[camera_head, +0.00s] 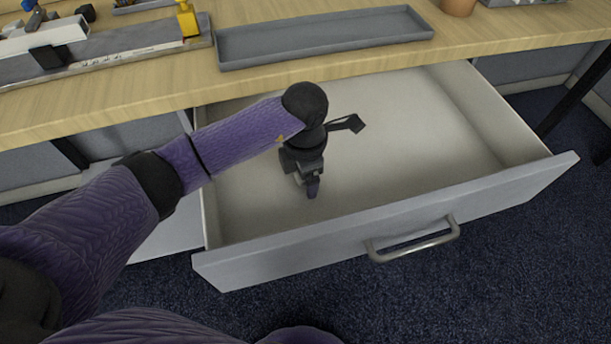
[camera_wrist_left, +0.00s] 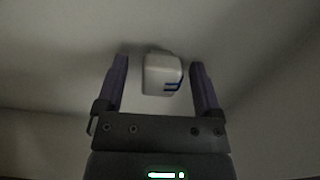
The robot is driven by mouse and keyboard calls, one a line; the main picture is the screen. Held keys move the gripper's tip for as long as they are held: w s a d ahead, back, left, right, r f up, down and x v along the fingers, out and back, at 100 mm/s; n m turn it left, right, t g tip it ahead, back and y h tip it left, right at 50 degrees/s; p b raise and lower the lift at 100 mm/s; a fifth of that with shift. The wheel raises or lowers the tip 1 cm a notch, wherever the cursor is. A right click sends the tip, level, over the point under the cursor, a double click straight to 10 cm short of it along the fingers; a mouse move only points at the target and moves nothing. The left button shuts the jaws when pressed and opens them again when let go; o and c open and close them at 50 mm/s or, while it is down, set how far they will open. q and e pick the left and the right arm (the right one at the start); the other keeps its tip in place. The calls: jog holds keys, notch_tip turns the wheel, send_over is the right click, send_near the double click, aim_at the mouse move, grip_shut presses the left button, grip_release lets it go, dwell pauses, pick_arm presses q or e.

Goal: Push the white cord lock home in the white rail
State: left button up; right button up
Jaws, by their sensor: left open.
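A small white block with blue marks, which looks like the white cord lock (camera_wrist_left: 161,74), lies in the open drawer (camera_head: 420,130). My left gripper (camera_head: 309,188) reaches down into the drawer. In the head view the block is hard to make out beneath the gripper. A white bar, perhaps the white rail (camera_head: 45,38), sits on the table at the far left. My right gripper is not in view.
The wooden table (camera_head: 130,104) overhangs the back of the drawer. On it are an empty grey tray (camera_head: 330,42), a yellow part (camera_head: 187,20) and a terracotta pot (camera_head: 458,6). The drawer front with its handle (camera_head: 413,243) stands nearest me. The drawer's right side is clear.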

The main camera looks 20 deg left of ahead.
pick_arm(q)
grip_shut()
